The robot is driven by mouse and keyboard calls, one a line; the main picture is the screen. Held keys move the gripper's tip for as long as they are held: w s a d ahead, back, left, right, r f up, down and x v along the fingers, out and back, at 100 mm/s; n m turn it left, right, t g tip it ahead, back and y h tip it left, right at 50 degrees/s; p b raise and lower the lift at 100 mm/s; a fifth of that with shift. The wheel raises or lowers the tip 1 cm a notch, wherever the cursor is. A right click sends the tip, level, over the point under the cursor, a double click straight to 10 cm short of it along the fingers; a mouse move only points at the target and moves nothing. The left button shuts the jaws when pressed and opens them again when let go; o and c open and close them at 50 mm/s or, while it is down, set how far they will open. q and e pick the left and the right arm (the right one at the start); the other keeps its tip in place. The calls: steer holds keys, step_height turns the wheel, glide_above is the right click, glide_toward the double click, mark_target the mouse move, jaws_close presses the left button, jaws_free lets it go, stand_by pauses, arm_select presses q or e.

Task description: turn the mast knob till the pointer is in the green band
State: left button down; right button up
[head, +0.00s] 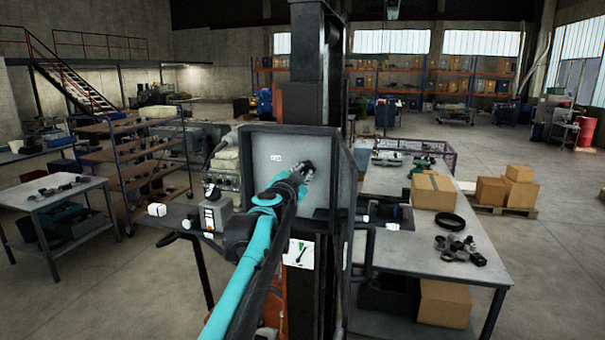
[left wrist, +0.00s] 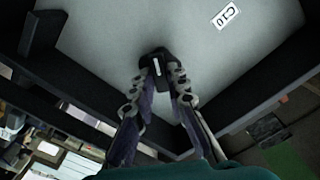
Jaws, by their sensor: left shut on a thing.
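The mast knob (left wrist: 158,62) is small and black with a white line on its face. It stands on the grey panel of an open box on the mast (head: 270,148). My left gripper (head: 304,173) is at this panel, and its fingers (left wrist: 161,75) are shut on the knob from both sides. In the head view the gripper hides the knob. A white card (head: 293,256) below the box carries a green patch and a dark slanted pointer-like mark. The card is too small to tell whether the pointer lies in the green. My right gripper is not in view.
A label reading C10 (left wrist: 227,16) is on the panel. A grey workbench (head: 450,262) with cardboard boxes (head: 434,192) and dark parts stands to the right. A smaller table (head: 50,203) stands at the left. The floor between the tables and the mast is partly clear.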

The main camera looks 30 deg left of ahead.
arm_select(q)
steer(key=shift+m, duration=0.5)
steer(key=shift+r, duration=0.1)
steer(key=m, duration=0.5)
steer(key=shift+a, duration=0.1)
